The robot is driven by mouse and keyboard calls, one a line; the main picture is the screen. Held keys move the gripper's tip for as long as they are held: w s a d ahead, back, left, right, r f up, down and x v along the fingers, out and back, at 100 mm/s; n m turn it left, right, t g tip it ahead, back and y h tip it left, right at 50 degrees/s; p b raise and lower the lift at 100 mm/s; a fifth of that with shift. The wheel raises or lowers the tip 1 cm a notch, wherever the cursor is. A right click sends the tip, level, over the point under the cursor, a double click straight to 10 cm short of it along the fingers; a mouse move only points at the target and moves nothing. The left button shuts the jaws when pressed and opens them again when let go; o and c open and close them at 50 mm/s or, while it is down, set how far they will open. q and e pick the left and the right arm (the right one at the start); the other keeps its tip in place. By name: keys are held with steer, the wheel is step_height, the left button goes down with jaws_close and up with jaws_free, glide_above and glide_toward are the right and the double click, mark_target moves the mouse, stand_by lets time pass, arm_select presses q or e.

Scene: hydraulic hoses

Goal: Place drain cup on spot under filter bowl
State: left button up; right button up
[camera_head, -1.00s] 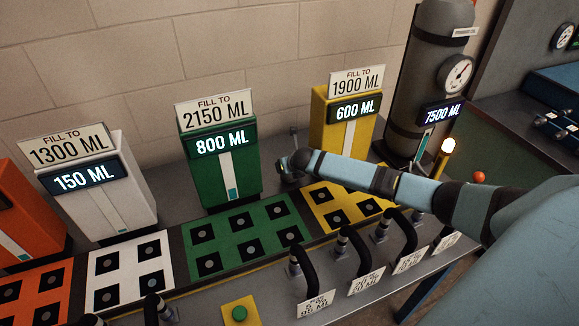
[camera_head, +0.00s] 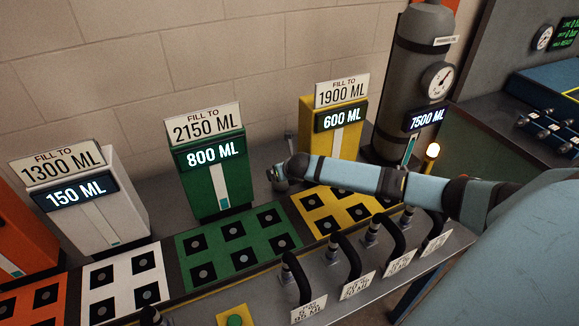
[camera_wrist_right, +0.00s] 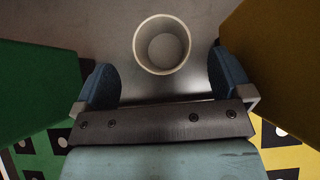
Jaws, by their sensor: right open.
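A pale, round, empty cup (camera_wrist_right: 162,45), which looks like the drain cup, stands on the grey bench top in the right wrist view, just ahead of my fingertips. My right gripper (camera_wrist_right: 166,78) is open, with one blue finger to each side, and the cup is not gripped. In the head view my right gripper (camera_head: 279,177) is low between the green and yellow tanks, and it hides the cup there. I cannot make out a filter bowl or a marked spot under one. My left gripper is not in view.
The green tank (camera_head: 213,185) and yellow tank (camera_head: 332,120) flank my right gripper. A grey cylinder with a gauge (camera_head: 428,35) stands to the right. Green (camera_head: 220,245) and yellow socket panels and several black hoses (camera_head: 345,255) lie in front. A brick wall is behind.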

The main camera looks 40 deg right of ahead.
steer(key=v, duration=0.5)
steer(key=shift+d+f, duration=0.1)
steer(key=shift+o, duration=0.2)
steer(key=shift+s+a+r, duration=0.2)
steer(key=shift+s+r, duration=0.25)
steer(key=a+r+m+b, duration=0.15)
steer(key=a+m, duration=0.25)
steer(key=m, duration=1.2)
steer(key=w+d+f+m, duration=0.2)
steer(key=f+m, duration=0.1)
steer(key=m, duration=0.3)
steer(key=w+d+f+m+p, duration=0.1)
steer(key=w+f+m, duration=0.1)
steer(key=m, duration=0.5)
steer(key=w+d+f+m, duration=0.2)
steer(key=w+f+m, duration=0.1)
steer(key=m, duration=0.3)
steer(key=shift+d+f+m, duration=0.35)
steer(key=shift+f+m, duration=0.05)
steer(key=shift+f, duration=0.45)
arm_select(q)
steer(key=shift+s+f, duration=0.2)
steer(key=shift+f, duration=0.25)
